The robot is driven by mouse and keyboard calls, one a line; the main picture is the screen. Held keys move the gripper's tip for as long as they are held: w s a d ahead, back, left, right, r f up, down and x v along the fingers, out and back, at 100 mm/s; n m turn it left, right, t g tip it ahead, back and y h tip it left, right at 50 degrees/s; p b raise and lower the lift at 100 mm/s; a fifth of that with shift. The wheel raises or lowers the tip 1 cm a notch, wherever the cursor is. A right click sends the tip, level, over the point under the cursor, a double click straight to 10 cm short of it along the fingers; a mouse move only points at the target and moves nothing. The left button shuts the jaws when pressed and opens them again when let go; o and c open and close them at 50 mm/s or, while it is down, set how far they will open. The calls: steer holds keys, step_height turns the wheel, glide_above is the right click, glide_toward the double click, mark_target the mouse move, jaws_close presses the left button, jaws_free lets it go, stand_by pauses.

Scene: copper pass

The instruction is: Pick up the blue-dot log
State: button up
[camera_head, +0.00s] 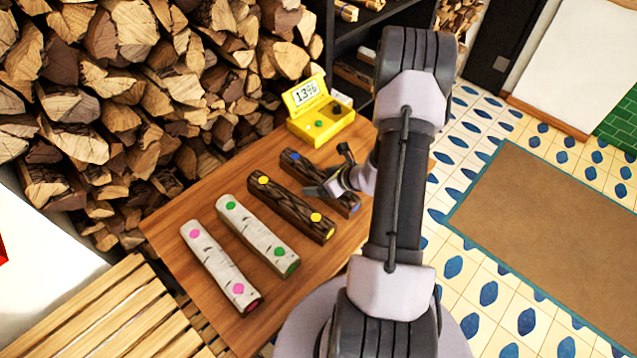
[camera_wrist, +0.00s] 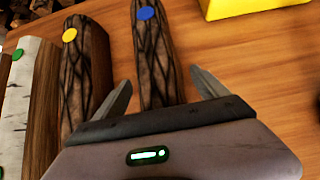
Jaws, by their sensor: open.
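The blue-dot log (camera_head: 303,168) has dark, ridged bark and lies on the wooden table, rightmost in the row of logs. A blue dot marks its far end, and another blue spot shows near its near end, close to my arm. My gripper (camera_head: 330,172) is open over this log. In the wrist view the blue-dot log (camera_wrist: 159,60) runs between the two spread fingers of my gripper (camera_wrist: 163,90). Neither finger clearly touches it. The gripper body hides the log's near part.
Left of it lie a dark yellow-dot log (camera_head: 290,207), a pale green-dot log (camera_head: 258,236) and a pale pink-dot log (camera_head: 219,266). Stacked firewood (camera_head: 150,90) fills the area behind. The left finger is near the yellow-dot log.

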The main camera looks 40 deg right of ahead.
steer(key=shift+s+r, duration=0.1)
steer(key=shift+r, duration=0.05)
steer(key=shift+c, duration=1.1)
jaws_close()
